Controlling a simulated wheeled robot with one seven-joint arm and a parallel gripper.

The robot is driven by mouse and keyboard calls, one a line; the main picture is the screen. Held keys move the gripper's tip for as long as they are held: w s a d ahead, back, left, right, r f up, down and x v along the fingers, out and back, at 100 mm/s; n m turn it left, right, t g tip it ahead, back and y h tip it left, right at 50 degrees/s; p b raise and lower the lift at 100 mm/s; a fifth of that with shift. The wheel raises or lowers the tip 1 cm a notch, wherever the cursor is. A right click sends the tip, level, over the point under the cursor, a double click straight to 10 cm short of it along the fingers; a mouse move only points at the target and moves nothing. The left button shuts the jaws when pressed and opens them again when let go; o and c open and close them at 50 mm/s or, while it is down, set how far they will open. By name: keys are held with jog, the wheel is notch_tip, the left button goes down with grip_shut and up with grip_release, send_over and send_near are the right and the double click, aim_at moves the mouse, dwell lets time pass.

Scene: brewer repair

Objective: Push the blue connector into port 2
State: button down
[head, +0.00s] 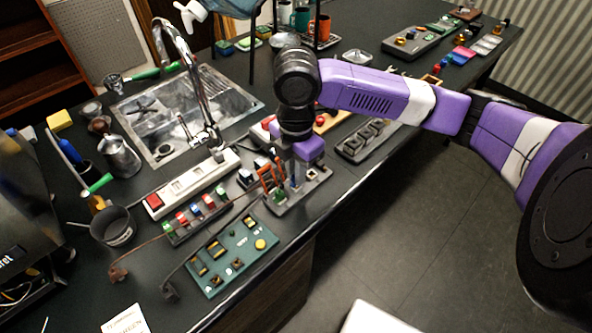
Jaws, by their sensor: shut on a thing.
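My gripper (283,183) points down over a small grey block (314,177) near the counter's front edge. Its jaws are shut on a small part, which the fingers mostly hide. I cannot tell its colour or whether it touches a port. Orange pieces (267,179) show at the left of the fingers, and a small green piece (280,196) shows just below. A dark strip left of the gripper carries several coloured pieces, among them a blue one (209,201). I cannot read port numbers, so port 2 is not identifiable.
A green board (240,268) with a yellow button lies in front of the strip. Thin cables run from the left toward the gripper. A white power strip (205,178) with a red switch, a sink (228,91) and a dark cup (112,228) stand behind and left.

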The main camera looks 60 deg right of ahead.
jog(key=shift+f+b, duration=0.5)
jog(key=shift+f, duration=0.1)
dwell(1.5)
jog(key=c, duration=1.3)
grip_release()
jog(key=shift+c, duration=0.2)
jog(key=shift+r, duration=3.95)
